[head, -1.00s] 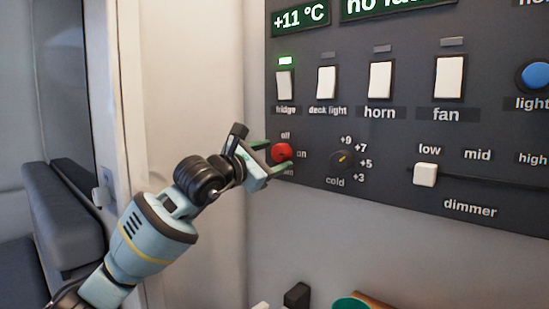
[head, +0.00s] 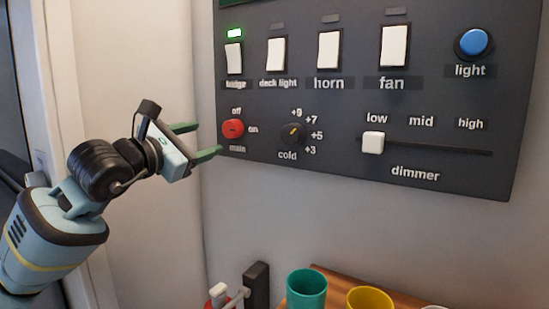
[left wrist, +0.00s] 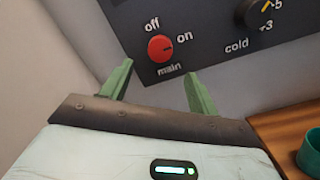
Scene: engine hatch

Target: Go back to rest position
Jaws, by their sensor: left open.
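My left gripper (head: 208,141) is open and empty, its green fingers apart in front of the wall panel's lower left corner. In the left wrist view the fingers (left wrist: 158,85) point toward the round red main knob (left wrist: 160,48), with a gap between fingers and knob. In the head view the red knob (head: 233,128) shows clear of the fingers, with its mark toward "on". My right gripper is in neither view.
The dark control panel (head: 350,160) holds several white switches, a cold knob (head: 292,133), a dimmer slider (head: 373,142) and a blue light button (head: 474,42). The fridge lamp (head: 235,33) glows green. Below stand a green cup (head: 306,288) and a yellow cup (head: 370,300) on a wooden surface.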

